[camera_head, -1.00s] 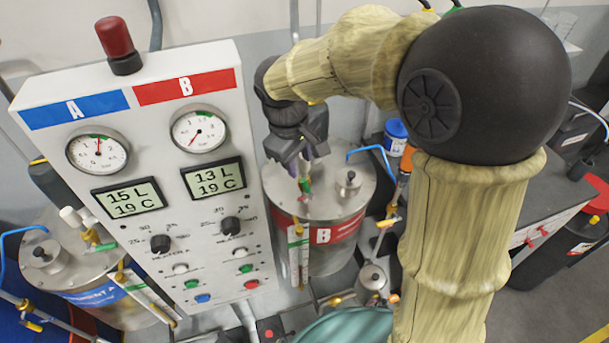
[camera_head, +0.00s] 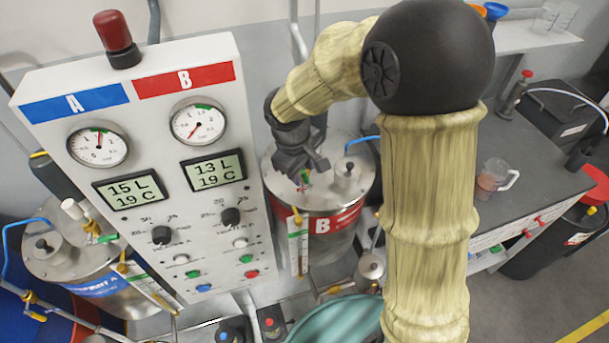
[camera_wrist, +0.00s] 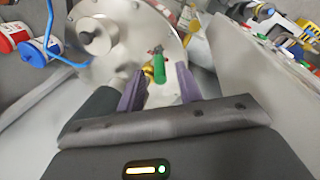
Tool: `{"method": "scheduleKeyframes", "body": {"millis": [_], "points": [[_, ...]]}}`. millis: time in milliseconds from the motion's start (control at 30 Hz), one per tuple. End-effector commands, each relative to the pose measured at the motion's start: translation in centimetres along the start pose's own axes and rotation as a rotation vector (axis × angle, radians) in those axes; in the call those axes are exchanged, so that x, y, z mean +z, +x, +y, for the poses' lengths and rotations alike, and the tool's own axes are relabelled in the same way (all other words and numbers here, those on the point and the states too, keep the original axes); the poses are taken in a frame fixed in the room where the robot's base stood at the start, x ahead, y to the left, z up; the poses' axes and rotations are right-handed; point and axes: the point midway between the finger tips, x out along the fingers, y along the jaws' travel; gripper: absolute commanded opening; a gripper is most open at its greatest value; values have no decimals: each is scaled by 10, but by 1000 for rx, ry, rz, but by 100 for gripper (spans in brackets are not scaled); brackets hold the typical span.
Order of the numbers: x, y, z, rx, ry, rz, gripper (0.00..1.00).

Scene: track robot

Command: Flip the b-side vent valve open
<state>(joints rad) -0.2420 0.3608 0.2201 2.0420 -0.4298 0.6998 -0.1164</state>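Tank B (camera_head: 335,198) is a steel drum with a red B band, right of the control panel. On its lid a small valve with a green handle (camera_wrist: 159,68) and brass body stands in the wrist view; its small green and red parts also show in the head view (camera_head: 305,178). My gripper (camera_wrist: 160,88) is open, with one dark purple finger on each side of the valve in the picture. The handle appears just beyond the fingertips, and I cannot tell whether they touch it. In the head view my gripper (camera_head: 304,168) is just above the lid, partly covering the valve.
The control panel (camera_head: 150,130) with gauges and knobs stands close left of my gripper. A lid knob (camera_wrist: 99,36) and blue pipe (camera_wrist: 62,50) are beside the valve. Tank A (camera_head: 75,255) is at far left. A dark bench (camera_head: 520,150) with a beaker (camera_head: 495,178) is right.

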Motion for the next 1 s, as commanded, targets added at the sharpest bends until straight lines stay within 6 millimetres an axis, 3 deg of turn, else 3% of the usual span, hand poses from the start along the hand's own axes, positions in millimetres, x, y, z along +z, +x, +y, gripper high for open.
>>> {"method": "scheduleKeyframes", "body": {"millis": [233, 567, 767, 1000], "points": [[0, 34, 0, -1, -1, -2, 35], [0, 39, 0, 0, 1, 1, 35], [0, 39, 0, 0, 1, 0, 0], [1, 38, 1, -10, 3, 4, 0]]}}
